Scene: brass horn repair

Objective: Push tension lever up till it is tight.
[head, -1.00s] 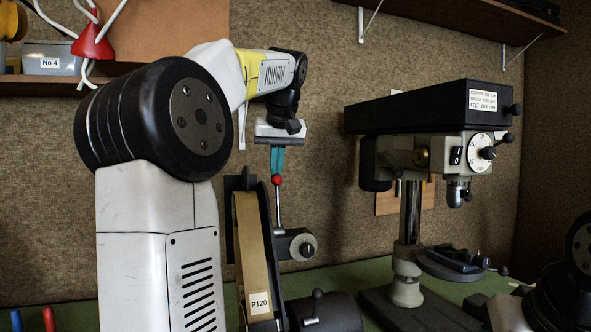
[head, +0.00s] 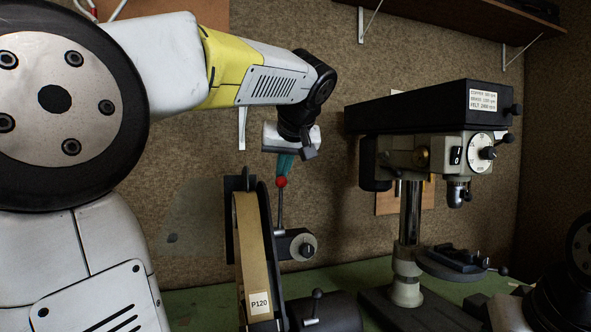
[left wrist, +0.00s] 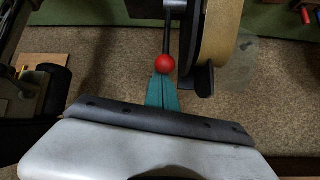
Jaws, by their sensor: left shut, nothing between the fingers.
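The tension lever (head: 280,207) is a thin metal rod with a red ball knob (head: 281,182). It stands nearly upright at the right side of the belt sander (head: 252,245), rising from a block with a round dial. My left gripper (head: 284,166) is shut with teal fingers pointing down just above the red knob. In the left wrist view the teal fingertips (left wrist: 162,92) lie close to the red knob (left wrist: 165,64); I cannot tell whether they touch. My right gripper does not show; only a dark part of an arm appears at the lower right in the head view.
A drill press (head: 430,160) stands to the right, with a dark vise (head: 460,257) on its table. The sander's belt carries a P120 label (head: 259,303). A shelf (head: 470,25) hangs at the upper right. Green bench top (head: 200,305) shows around the sander.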

